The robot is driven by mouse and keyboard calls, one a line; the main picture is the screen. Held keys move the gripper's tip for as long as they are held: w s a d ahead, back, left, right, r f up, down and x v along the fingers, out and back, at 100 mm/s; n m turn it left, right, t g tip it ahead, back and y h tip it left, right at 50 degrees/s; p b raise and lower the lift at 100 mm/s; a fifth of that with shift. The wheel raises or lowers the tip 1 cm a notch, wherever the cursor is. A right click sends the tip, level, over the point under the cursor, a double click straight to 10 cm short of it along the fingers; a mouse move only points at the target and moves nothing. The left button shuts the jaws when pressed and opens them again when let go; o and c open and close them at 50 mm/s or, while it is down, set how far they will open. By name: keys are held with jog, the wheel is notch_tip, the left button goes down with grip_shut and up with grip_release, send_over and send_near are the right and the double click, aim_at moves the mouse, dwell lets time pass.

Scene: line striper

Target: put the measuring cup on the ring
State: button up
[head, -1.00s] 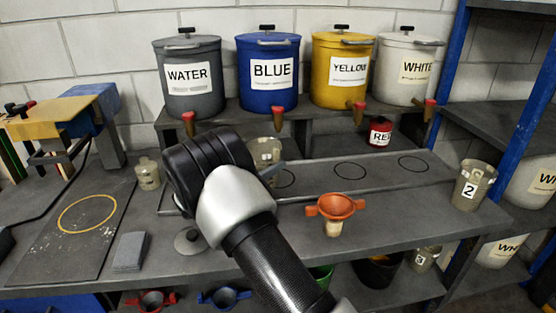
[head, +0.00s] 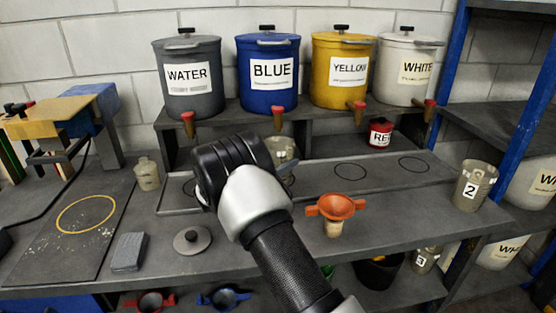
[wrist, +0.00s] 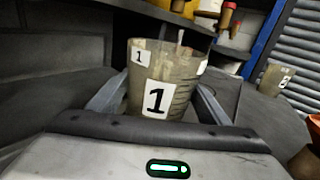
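The measuring cup, a translucent beige cup marked 1, shows in the wrist view (wrist: 158,78), upright between the fingers of my gripper (wrist: 157,100). The fingers press on its two sides. In the head view the cup (head: 284,150) is partly hidden behind my wrist, above the grey tray under the taps. A yellow ring (head: 58,219) is painted on a dark board at the left end of the bench, empty. Black rings (head: 350,164) are drawn on the tray; one at its left is partly hidden by my arm.
An orange funnel (head: 336,207), a round lid (head: 193,240), a grey block (head: 129,252) and a small bottle (head: 147,173) stand on the bench. Cup 2 (head: 473,185) is at the right. Several labelled buckets with taps overhang the tray (head: 385,176).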

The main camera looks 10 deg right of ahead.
jog(key=o, duration=0.4)
jog(key=shift+c, duration=0.2)
jog(key=shift+r, duration=0.15)
jog(key=shift+s+a, duration=0.15)
jog(key=shift+a, duration=0.1)
jog(key=p+v, duration=0.1)
jog(key=v, duration=1)
jog(key=shift+s+a, duration=0.15)
